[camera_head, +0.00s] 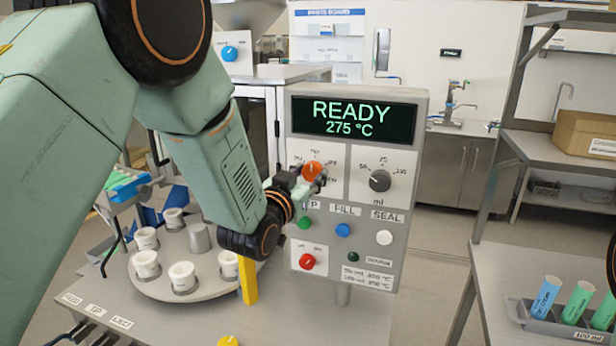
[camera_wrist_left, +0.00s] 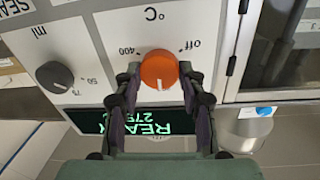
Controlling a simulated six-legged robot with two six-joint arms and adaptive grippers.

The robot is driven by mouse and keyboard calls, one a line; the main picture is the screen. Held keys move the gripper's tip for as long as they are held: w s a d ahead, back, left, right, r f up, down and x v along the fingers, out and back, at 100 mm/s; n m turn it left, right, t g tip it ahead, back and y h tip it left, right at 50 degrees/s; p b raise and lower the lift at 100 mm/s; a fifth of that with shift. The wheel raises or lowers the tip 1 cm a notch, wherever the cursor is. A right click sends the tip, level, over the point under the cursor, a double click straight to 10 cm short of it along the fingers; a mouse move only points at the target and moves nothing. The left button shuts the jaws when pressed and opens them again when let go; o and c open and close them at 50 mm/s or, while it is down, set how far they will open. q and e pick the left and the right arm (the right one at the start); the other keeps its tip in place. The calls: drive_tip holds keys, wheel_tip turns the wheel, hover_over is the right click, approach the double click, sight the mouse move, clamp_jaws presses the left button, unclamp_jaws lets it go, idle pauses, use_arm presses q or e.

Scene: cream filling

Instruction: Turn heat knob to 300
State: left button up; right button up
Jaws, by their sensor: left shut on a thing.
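The orange heat knob (camera_head: 312,170) is on the upper left of the grey control panel (camera_head: 416,200). The display (camera_head: 354,120) above it reads READY 275 °C. My left gripper (camera_head: 318,184) is at the knob, with its fingers on either side. In the left wrist view the orange knob (camera_wrist_left: 159,70) sits between the two fingertips of my left gripper (camera_wrist_left: 160,78), which is shut on it. The view there is turned upside down, with "off" and "400" marks beside the knob. Part of the dial scale is hidden by the fingers. My right gripper is not in view.
Green, blue and white buttons and a red knob (camera_head: 307,262) are below. A round turntable (camera_head: 205,290) with white cups stands at the left. A rack of tubes (camera_head: 520,312) is at the right.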

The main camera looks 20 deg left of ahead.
use_arm(q)
drive_tip(key=shift+r+n, duration=0.1)
drive_tip(key=shift+n, duration=0.2)
drive_tip(key=o, duration=1.1)
drive_tip(key=shift+o, duration=0.2)
drive_tip(key=shift+s, duration=0.1)
drive_tip(key=s+a, duration=0.1)
drive_tip(key=s, duration=1)
drive_tip(key=shift+s+a, duration=0.15)
drive_tip(key=shift+s, duration=0.2)
drive_tip(key=shift+f, duration=0.2)
